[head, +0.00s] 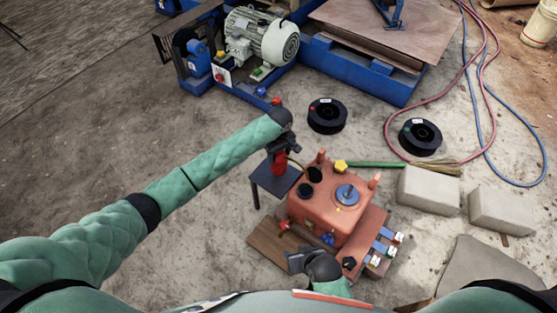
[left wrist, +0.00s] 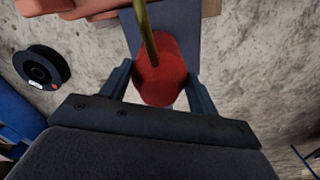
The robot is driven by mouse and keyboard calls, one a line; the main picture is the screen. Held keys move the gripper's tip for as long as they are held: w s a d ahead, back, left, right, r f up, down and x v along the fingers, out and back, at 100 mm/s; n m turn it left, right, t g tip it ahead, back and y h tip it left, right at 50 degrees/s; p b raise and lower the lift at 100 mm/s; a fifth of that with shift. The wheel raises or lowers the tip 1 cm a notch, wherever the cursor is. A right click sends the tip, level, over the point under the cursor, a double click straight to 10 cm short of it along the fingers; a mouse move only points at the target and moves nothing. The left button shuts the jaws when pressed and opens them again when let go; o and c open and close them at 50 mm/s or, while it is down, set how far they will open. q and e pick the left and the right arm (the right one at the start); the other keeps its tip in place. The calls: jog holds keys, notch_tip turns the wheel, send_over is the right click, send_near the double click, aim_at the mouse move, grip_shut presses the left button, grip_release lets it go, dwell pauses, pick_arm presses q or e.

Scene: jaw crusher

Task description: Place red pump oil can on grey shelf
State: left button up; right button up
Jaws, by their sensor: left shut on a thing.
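The red pump oil can (head: 280,164) is in my left gripper (head: 279,149), at the small dark grey shelf (head: 265,183). In the left wrist view the can (left wrist: 160,72) sits between the two fingers (left wrist: 158,90), which are shut on it, and its thin brass-coloured spout crosses the picture. The shelf (left wrist: 190,22) shows behind the can there. I cannot tell whether the can's base touches the shelf. My right gripper (head: 296,262) is low, near the front of the orange machine; its jaws are too small to read.
The orange crusher housing (head: 327,209) stands right beside the shelf. A yellow knob (head: 341,166) is on its top edge. Two black spools (head: 327,115) and grey blocks (head: 428,190) lie behind and to the right. A blue motor frame (head: 200,75) is at the back. The floor left of the shelf is clear.

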pick_arm(q)
jog(key=shift+s+a+f, duration=0.1)
jog(key=shift+a+f, duration=0.05)
jog(key=shift+f, duration=1.9)
jog(key=shift+f, duration=0.1)
pick_arm(e)
jog(key=shift+s, duration=0.1)
pick_arm(q)
jog(key=o, duration=1.6)
jog(key=shift+c, duration=0.2)
pick_arm(e)
jog(key=shift+r, duration=0.1)
pick_arm(q)
jog(key=shift+r, duration=0.5)
notch_tip(320, 180, up, 11)
jog(key=shift+r, duration=0.1)
pick_arm(e)
jog(key=shift+r, duration=0.65)
